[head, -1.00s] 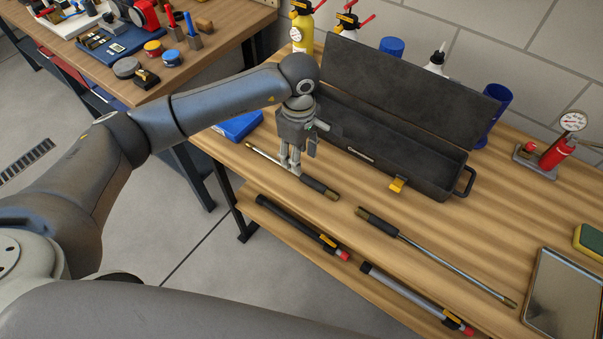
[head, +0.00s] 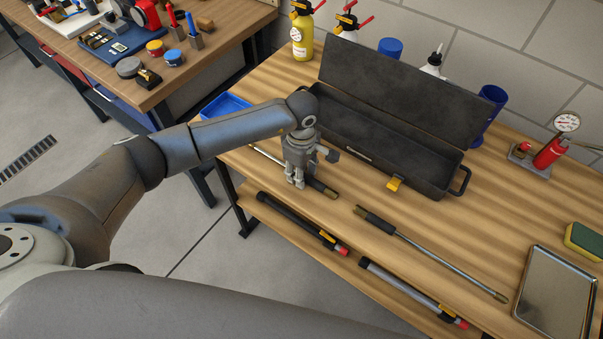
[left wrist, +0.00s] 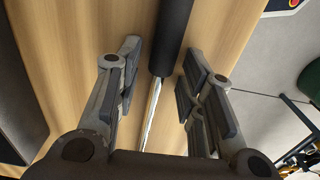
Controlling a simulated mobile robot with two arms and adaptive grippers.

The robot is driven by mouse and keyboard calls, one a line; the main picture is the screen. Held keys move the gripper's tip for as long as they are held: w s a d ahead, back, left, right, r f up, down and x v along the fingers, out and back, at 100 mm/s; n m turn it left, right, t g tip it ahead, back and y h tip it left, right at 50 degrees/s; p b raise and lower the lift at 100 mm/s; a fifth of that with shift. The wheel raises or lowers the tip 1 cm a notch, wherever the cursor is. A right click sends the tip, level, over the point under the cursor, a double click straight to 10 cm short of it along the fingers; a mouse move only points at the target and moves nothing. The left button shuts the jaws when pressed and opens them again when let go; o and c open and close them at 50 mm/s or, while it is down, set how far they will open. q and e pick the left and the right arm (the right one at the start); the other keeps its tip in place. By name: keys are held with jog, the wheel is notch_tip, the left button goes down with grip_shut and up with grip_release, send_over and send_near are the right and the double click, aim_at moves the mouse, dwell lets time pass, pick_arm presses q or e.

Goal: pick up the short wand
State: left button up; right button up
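The short wand lies on the wooden workbench in front of the open black case, with a black grip (head: 321,187) and a thin metal shaft (head: 264,154). My left gripper (head: 295,184) is over its middle, pointing down, and hides part of it. In the left wrist view my left gripper (left wrist: 160,55) is open, one finger on each side of the wand. The black grip (left wrist: 172,38) shows ahead and the shiny shaft (left wrist: 151,110) runs between the fingers. I cannot tell its exact height above the wand. My right gripper is not in view.
A longer wand (head: 430,254) lies to the right. The open black case (head: 365,140) stands behind. Two tubes (head: 290,218) (head: 405,286) lie along the lower front. A metal tray (head: 555,294), a sponge (head: 583,241) and a blue tray (head: 226,104) are also there.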

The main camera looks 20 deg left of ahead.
pick_arm(q)
grip_shut()
jog(key=shift+r, duration=0.1)
